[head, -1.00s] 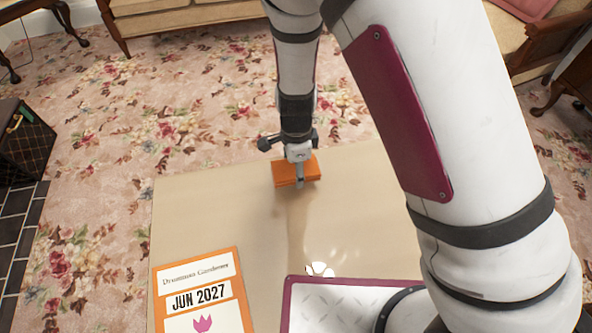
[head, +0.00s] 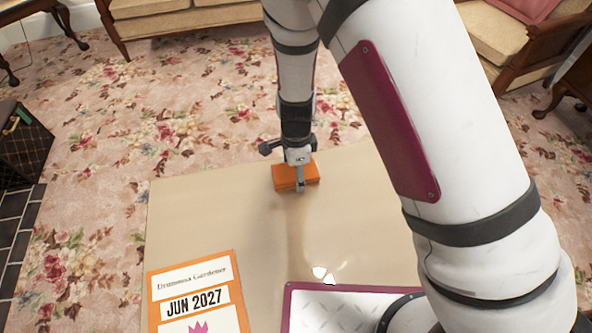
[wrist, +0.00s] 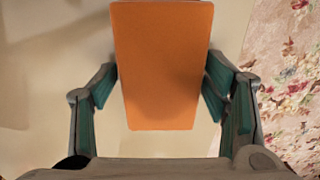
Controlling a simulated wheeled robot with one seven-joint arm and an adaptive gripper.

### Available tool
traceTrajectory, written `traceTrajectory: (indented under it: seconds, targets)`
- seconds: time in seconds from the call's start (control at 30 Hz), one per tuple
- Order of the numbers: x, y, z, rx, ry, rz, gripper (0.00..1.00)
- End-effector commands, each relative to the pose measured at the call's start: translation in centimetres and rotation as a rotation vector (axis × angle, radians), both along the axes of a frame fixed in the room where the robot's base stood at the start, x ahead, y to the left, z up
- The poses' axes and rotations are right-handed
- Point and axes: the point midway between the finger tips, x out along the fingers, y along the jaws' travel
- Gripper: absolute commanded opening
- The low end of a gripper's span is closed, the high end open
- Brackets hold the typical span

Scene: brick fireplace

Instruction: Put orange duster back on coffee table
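The orange duster (head: 284,179) is a flat orange block at the far part of the beige coffee table top (head: 215,220). My gripper (head: 300,186) points down at it, one finger showing in front of its near side. In the wrist view, the duster (wrist: 163,65) fills the space between the two teal-padded fingers. The fingertips meet its left and right edges, so my gripper looks shut on it. Whether its underside rests on the table top is hidden.
A magazine marked JUN 2027 (head: 196,298) lies at the table's near left. A dark bag or box (head: 22,145) stands on the floor at left. A wooden-framed sofa (head: 180,18) and an armchair (head: 505,45) stand beyond the floral carpet (head: 110,130).

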Motion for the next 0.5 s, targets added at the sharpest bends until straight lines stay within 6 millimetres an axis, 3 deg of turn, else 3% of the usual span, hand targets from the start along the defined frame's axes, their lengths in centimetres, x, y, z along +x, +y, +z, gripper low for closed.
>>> traceTrajectory:
  seconds: [0.33, 0.5]
  targets:
    - [0.0, 0.0, 0.2, 0.0, 0.0, 0.0, 0.76]
    - [0.0, 0.0, 2.0, 0.001, -0.003, 0.0, 0.76]
